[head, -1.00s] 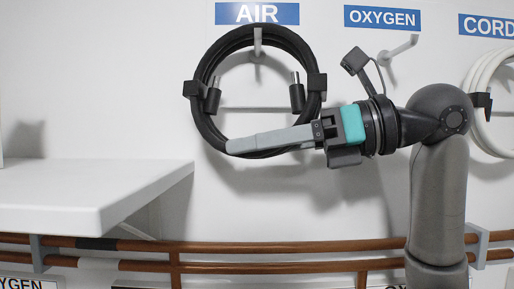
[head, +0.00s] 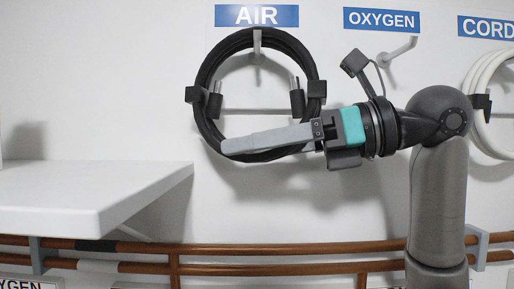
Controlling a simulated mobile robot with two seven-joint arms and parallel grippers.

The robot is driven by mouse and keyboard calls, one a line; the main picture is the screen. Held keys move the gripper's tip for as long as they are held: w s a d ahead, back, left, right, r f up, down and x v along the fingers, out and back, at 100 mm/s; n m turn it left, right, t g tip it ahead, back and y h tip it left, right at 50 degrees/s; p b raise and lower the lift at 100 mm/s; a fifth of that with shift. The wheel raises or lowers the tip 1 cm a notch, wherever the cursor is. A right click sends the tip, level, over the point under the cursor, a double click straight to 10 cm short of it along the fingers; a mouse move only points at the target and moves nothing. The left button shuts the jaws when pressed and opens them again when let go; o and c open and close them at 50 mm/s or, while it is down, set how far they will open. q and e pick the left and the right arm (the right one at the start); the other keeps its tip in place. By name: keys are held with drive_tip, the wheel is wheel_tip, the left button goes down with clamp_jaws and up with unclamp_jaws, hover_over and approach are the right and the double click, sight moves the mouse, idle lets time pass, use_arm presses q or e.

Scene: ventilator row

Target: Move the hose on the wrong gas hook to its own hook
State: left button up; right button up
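A black hose coiled into a ring (head: 205,68) hangs at the AIR hook (head: 257,42), with two dark end fittings inside the ring. The OXYGEN hook (head: 400,48) is bare. A white coil (head: 478,75) with a black strap hangs at the right edge, under a sign reading "CORD", partly cut off. My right gripper (head: 226,146) reaches in from the right, its long grey finger lying across the lower part of the black ring. The other finger is not clearly visible, so I cannot tell whether it grips the hose. My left gripper is not in view.
A white shelf (head: 90,195) juts out at lower left. Copper-coloured pipes (head: 270,247) run along the wall below. Blue signs AIR (head: 256,15) and OXYGEN (head: 381,19) mark the hooks. The wall between shelf and ring is clear.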

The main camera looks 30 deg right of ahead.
drive_tip(key=b+v, duration=0.3)
drive_tip(key=v, duration=1.2)
drive_tip(key=shift+s+d, duration=0.1)
drive_tip(key=shift+s, duration=0.05)
